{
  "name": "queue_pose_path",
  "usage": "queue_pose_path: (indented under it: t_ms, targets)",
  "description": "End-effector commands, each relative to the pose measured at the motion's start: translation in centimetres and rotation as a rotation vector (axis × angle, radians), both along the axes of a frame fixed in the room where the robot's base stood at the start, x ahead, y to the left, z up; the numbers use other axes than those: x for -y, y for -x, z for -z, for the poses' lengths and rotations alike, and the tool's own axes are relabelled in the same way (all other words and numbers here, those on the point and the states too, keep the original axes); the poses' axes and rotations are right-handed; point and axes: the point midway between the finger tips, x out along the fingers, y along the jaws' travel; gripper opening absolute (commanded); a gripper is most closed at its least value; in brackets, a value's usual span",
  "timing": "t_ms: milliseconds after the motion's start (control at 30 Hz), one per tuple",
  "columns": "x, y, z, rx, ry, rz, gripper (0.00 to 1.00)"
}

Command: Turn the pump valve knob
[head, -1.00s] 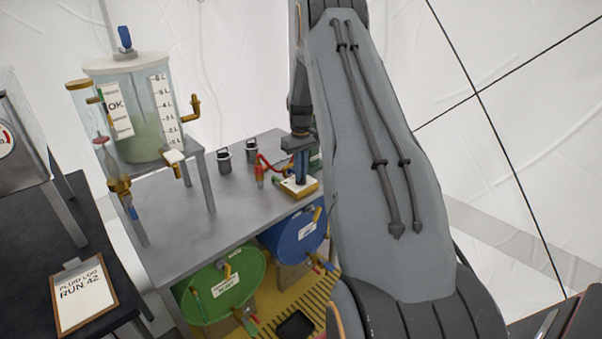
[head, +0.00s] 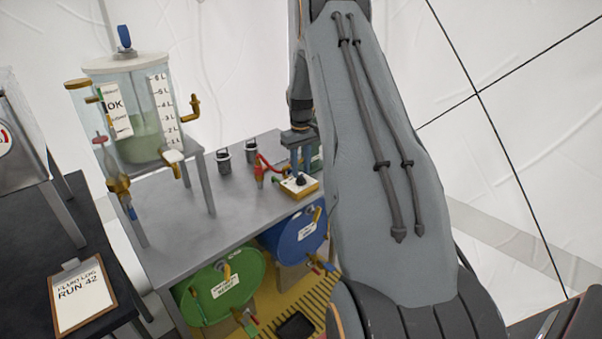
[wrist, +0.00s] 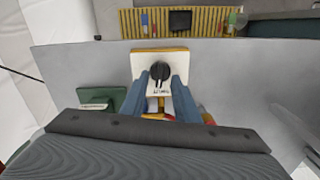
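The pump valve knob (head: 300,181) is small and dark and sits on a white and yellow box on the grey table. In the wrist view the round black knob (wrist: 160,72) is on the box's white face (wrist: 144,62). My gripper (head: 302,170) is just above and behind the knob in the head view. In the wrist view its two blue fingers (wrist: 160,78) are apart, with the knob showing between and beyond their tips. The gripper looks open and empty. Whether a finger touches the knob is not clear.
A clear tank (head: 133,105) with green liquid stands at the table's left. Two small grey canisters (head: 237,156) and red tubing (head: 262,168) are beside the box. Green (head: 225,292) and blue (head: 297,240) drums lie below. My arm hides the table's right side.

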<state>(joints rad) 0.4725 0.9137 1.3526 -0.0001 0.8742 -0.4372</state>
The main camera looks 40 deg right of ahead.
Motion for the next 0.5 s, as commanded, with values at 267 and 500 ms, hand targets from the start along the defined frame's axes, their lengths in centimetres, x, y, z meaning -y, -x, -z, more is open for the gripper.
queue_pose_path:
  t_ms: [267, 500]
  targets:
    - [0.0, -0.1, -4.4, 0.002, 0.001, 0.0, 0.28]
    - [0.0, 0.0, -6.0, 0.0, 0.0, 0.0, 0.28]
